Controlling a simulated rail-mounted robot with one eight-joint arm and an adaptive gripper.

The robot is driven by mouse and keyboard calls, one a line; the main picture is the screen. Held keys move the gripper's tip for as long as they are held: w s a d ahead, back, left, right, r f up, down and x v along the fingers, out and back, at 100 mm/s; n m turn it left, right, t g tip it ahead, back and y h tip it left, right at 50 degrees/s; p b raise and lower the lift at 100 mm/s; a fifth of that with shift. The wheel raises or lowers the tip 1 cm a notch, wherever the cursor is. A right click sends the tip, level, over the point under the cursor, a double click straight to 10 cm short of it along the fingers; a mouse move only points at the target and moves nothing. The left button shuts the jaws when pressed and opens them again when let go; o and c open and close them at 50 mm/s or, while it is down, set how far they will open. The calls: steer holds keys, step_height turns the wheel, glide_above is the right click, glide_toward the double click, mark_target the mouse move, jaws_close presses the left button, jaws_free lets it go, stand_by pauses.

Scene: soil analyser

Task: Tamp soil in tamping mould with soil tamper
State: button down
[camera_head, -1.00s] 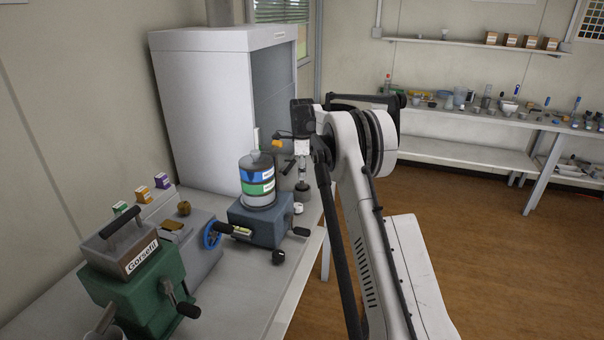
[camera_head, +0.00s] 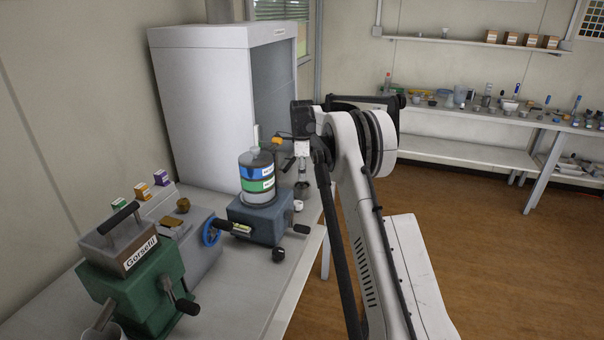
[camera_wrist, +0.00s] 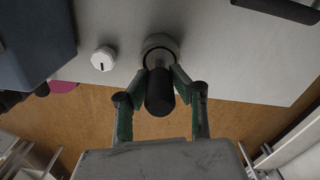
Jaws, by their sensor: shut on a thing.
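The soil tamper (camera_wrist: 160,95) has a black handle, and in the head view its thin metal shaft (camera_head: 301,170) points down. My gripper (camera_wrist: 160,72) is shut on the tamper's handle. In the head view my gripper (camera_head: 302,150) is above the bench's right edge. The tamping mould (camera_wrist: 160,42) is a round grey piece with a dark ring, directly beyond the tamper in the wrist view. It also shows in the head view (camera_head: 300,190) below the shaft. The soil is hidden, and I cannot tell whether the tamper's foot touches it.
A white dial knob (camera_wrist: 103,59) is just left of the mould. A blue-grey machine (camera_head: 262,222) carrying a banded cylinder (camera_head: 257,178) stands close by. A green Gorsefil device (camera_head: 140,275) is nearer, and a white cabinet (camera_head: 210,110) stands behind. The bench's right edge is close.

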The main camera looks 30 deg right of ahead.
steer(key=shift+r+p, duration=0.55)
steer(key=shift+r, duration=1)
steer(key=shift+f, duration=0.1)
steer(key=shift+f+b, duration=0.45)
steer(key=shift+f, duration=0.25)
steer(key=shift+f+b, duration=0.5)
steer(key=shift+f, duration=0.3)
steer(key=shift+r, duration=0.1)
steer(key=shift+r+p, duration=0.6)
steer(key=shift+r, duration=0.85)
steer(key=shift+r, duration=0.15)
